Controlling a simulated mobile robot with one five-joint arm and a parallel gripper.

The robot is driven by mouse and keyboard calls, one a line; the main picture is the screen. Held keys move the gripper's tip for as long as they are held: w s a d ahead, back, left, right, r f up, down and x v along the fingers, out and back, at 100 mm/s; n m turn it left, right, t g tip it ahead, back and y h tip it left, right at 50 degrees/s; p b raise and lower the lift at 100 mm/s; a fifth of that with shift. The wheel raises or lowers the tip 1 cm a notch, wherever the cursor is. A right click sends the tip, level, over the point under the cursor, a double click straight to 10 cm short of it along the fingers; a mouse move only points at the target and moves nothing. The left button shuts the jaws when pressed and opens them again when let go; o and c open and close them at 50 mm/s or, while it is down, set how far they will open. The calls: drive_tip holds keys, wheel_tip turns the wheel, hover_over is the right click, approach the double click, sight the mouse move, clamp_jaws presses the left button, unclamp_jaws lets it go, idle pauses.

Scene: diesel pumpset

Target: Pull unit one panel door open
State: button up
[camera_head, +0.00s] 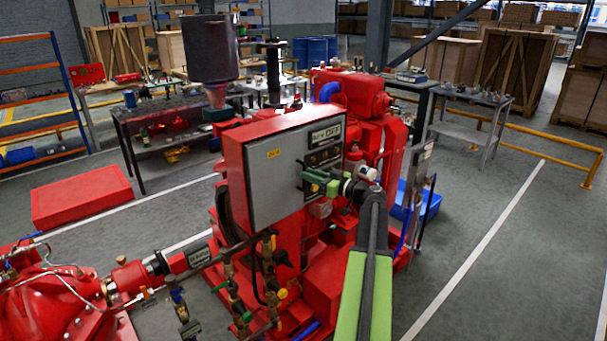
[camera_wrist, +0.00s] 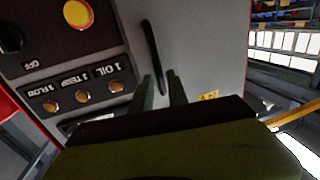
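The unit one panel is a red box with a grey door (camera_head: 275,170), and the door appears shut. A dark handle (camera_wrist: 151,50) stands out from the grey door (camera_wrist: 205,45) in the wrist view. My gripper (camera_head: 308,179) is at the right part of the door in the head view, hiding the handle there. In the wrist view my gripper (camera_wrist: 161,76) is open, with its two fingers on either side of the handle's near end. Gaps show between fingers and handle; I cannot tell whether either touches it.
A black plate with a yellow button (camera_wrist: 78,14), a dark knob (camera_wrist: 10,38) and several indicators is beside the handle. Red engine parts (camera_head: 350,95) stand behind the panel, and pipes and valves (camera_head: 245,290) below it. Open floor (camera_head: 480,270) lies to the right.

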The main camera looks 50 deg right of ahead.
sight(304, 188)
drive_tip(key=shift+w+a, duration=0.15)
drive_tip(key=shift+w, duration=1.35)
clamp_jaws()
